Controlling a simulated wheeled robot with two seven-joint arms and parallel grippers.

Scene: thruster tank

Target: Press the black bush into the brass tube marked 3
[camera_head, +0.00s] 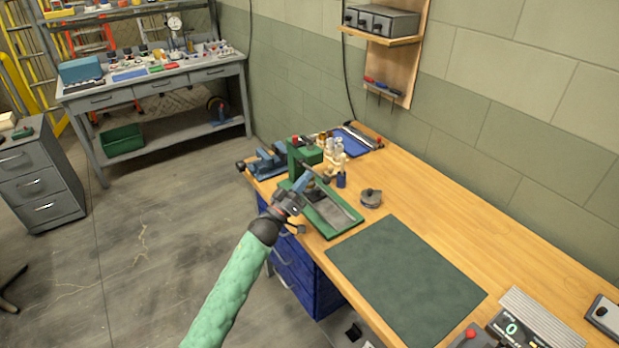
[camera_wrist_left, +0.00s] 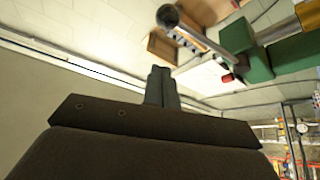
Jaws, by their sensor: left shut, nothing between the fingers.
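The green arbor press (camera_head: 301,157) stands at the bench's left end, on a green base (camera_head: 347,226). In the left wrist view its green body (camera_wrist_left: 238,38) is at upper right, with a steel lever (camera_wrist_left: 197,36) ending in a dark ball. My left gripper (camera_head: 304,179) is in front of the press, close to the lever. Its fingers (camera_wrist_left: 161,88) are shut together and empty, apart from the lever ball in the wrist view. I cannot make out the black bush or the brass tube marked 3. My right gripper is not in view.
A dark green mat (camera_head: 405,281) lies bare on the wooden bench (camera_head: 455,225). A round grey metal piece (camera_head: 371,198) sits beside the press. A display box (camera_head: 528,325) is at lower right.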

